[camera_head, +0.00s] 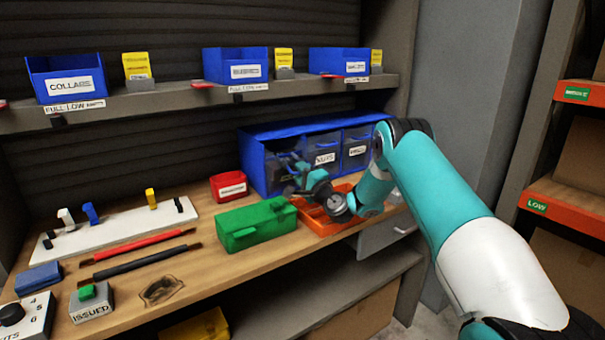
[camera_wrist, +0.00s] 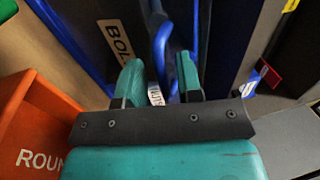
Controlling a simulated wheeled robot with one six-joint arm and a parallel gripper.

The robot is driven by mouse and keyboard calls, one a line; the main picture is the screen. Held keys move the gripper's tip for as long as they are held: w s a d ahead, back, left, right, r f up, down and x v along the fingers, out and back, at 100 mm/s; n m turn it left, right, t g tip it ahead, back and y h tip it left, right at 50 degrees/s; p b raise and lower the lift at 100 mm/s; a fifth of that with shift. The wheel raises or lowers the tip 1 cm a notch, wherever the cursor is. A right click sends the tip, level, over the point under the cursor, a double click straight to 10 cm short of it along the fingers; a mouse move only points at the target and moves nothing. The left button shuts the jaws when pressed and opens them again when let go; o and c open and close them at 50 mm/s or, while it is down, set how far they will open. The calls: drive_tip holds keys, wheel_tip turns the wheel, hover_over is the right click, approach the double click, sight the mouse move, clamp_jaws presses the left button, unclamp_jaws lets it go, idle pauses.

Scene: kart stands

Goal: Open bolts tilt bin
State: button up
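The blue tilt-bin cabinet (camera_head: 262,131) stands at the back of the bench. Its dark bins carry white labels, with NUTS (camera_head: 325,158) in the middle. The leftmost bin is largely hidden behind my gripper (camera_head: 292,168) in the head view. In the wrist view, a label starting BOL (camera_wrist: 118,42) shows on a dark bin front (camera_wrist: 95,20), just beyond my gripper (camera_wrist: 160,80). The fingers are apart, with a blue bar or edge (camera_wrist: 163,45) visible between or beyond them. Contact with it cannot be told. I cannot see the bolts bin tilted out.
An orange tray (camera_wrist: 35,115) lies below my gripper, partly covered by my arm in the head view. A green box (camera_head: 255,226) and a red box (camera_head: 228,187) stand to the left. The shelf above (camera_head: 190,99) holds blue bins.

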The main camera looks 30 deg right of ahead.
drive_tip(key=s+b, duration=0.1)
drive_tip(key=s+f+b, duration=0.1)
drive_tip(key=s, duration=0.1)
drive_tip(key=s+b, duration=0.2)
drive_tip(key=shift+s+d+f, duration=0.15)
drive_tip(key=shift+d+f, duration=0.05)
drive_tip(key=shift+f, duration=0.15)
drive_tip(key=s+b, duration=0.1)
drive_tip(key=b, duration=0.2)
drive_tip(key=shift+s, duration=0.3)
drive_tip(key=shift+s+r, duration=0.15)
drive_tip(key=shift+s, duration=0.1)
